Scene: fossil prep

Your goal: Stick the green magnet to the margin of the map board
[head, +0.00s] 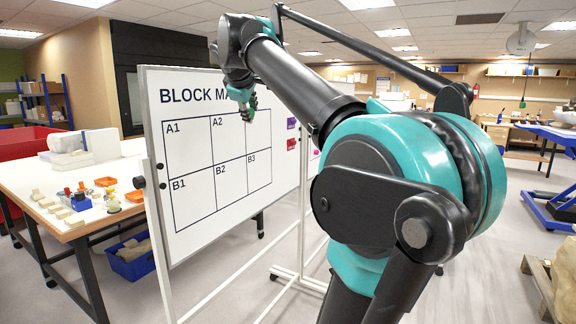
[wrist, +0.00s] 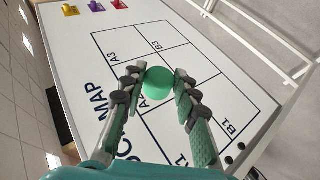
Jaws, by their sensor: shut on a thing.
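The white map board (head: 157,100) stands upright with the title BLOCK MAP and a grid of cells A1 to B3. It fills most of the wrist view (wrist: 62,62). The round green magnet (wrist: 158,82) sits between my fingertips in the wrist view. My gripper (wrist: 158,94) is shut on it. In the head view my gripper (head: 247,112) is in front of the grid, near cells A2 and A3, and the magnet cannot be made out there. I cannot tell whether the magnet touches the board.
Yellow (wrist: 70,10), purple (wrist: 95,6) and red (wrist: 120,4) magnets sit on the board's margin beyond the A3 and B3 side. A workbench (head: 100,222) with small blocks and orange trays stands left, with a blue bin (head: 132,262) below. Open floor lies around the board's stand.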

